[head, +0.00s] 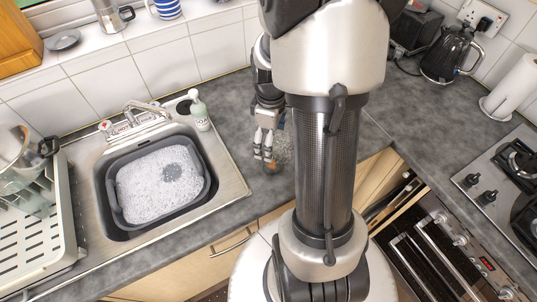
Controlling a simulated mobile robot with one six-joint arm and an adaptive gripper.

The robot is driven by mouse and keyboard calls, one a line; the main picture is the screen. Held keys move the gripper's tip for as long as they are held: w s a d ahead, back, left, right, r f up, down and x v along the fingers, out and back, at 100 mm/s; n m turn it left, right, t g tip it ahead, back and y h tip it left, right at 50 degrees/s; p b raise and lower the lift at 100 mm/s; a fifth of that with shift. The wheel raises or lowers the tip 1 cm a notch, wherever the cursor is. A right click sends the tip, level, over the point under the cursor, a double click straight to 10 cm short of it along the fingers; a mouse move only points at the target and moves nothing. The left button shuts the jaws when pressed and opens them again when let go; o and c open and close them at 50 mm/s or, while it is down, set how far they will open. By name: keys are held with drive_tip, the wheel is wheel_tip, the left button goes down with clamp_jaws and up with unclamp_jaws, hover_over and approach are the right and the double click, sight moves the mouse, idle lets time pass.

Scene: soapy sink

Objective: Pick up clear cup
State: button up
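My gripper (265,158) hangs over the counter to the right of the sink, pointing down. Its fingers look close together, and I cannot tell whether they hold anything. A faint see-through shape, perhaps the clear cup (284,151), shows just right of the fingers. It is partly hidden by my own arm column, and I cannot tell whether the fingers touch it.
A grey basin (208,178) of suds sits in the sink, with a soap bottle (200,112) behind. A kettle (450,55), paper roll (512,88) and hob (480,172) are at right.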

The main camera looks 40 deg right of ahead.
wheel_tip(320, 180, down, 6)
drive_tip(key=shift+w+d+f+b, duration=0.1)
drive_tip(key=shift+f+b, duration=0.1)
drive_tip(key=shift+b, duration=0.5)
drive_tip(key=f+b, duration=0.1)
drive_tip(key=f, duration=0.1)
drive_tip(key=f+b, duration=0.1)
drive_tip(key=f, duration=0.2)
drive_tip(key=shift+s+d+f, duration=0.15)
drive_tip(key=shift+s+d, duration=0.05)
drive_tip(key=shift+c, duration=0.3)
drive_tip(key=c, duration=1.2)
